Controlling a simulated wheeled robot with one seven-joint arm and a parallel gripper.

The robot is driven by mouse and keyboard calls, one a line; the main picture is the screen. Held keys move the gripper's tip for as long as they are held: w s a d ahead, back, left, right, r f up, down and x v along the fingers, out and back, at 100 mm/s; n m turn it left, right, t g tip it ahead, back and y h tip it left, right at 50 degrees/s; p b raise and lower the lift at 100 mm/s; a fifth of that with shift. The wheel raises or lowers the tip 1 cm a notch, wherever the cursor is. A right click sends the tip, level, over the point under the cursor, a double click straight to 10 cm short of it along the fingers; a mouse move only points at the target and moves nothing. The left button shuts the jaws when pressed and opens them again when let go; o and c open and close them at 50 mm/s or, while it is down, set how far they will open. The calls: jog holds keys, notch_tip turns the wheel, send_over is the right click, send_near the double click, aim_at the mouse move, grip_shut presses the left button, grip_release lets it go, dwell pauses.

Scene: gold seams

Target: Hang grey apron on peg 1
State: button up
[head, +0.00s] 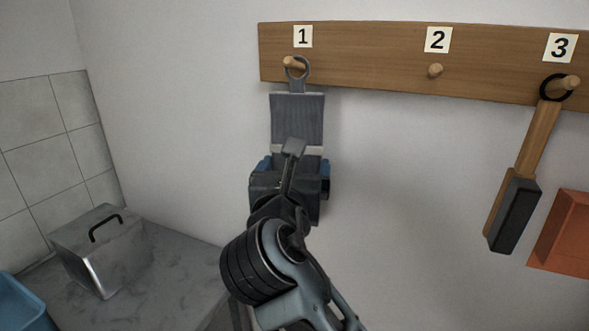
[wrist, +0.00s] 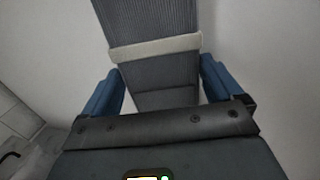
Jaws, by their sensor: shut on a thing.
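The grey apron (head: 297,118) hangs as a folded strip with a pale band, below a grey ring loop (head: 307,75) at its top. The loop overlaps peg 1 (head: 290,62) and appears to be around it, with the peg's tip showing at the ring's left. My gripper (head: 295,164) is below the peg, its blue fingers on both sides of the apron's lower part, shut on it. The wrist view shows the apron (wrist: 150,22) rising between the fingers of my gripper (wrist: 162,85). The apron's lower end is hidden by my gripper.
The wooden rail (head: 365,62) also bears empty peg 2 (head: 435,70) and peg 3 (head: 571,82), where a wooden-handled tool (head: 515,205) hangs by a black loop. An orange panel (head: 562,235) is at right. A metal box (head: 100,250) stands on the counter, beside a blue bin (head: 20,305).

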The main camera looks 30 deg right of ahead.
jog(key=o, duration=0.8)
jog(key=shift+o, duration=0.2)
jog(key=v, duration=0.7)
jog(key=shift+s+a+b, duration=0.25)
jog(key=shift+s+b, duration=0.05)
jog(key=shift+s, duration=0.05)
jog(key=s+a+f+m+y, duration=0.3)
jog(key=s+f+m+y, duration=0.3)
jog(key=f, duration=0.4)
jog(key=s+a+f+m+y, duration=0.2)
jog(key=s+f+m+y, duration=0.25)
jog(key=s+f, duration=0.45)
jog(key=s+d+m, duration=0.3)
jog(key=s+m, duration=0.6)
jog(key=s, duration=0.1)
jog(key=s+d+r+m, duration=0.1)
jog(key=s+d+m, duration=0.2)
jog(key=s+m, duration=0.5)
jog(key=shift+s+m+t+y, duration=0.35)
jog(key=shift+s+t+y, duration=0.1)
jog(key=shift+s, duration=1.25)
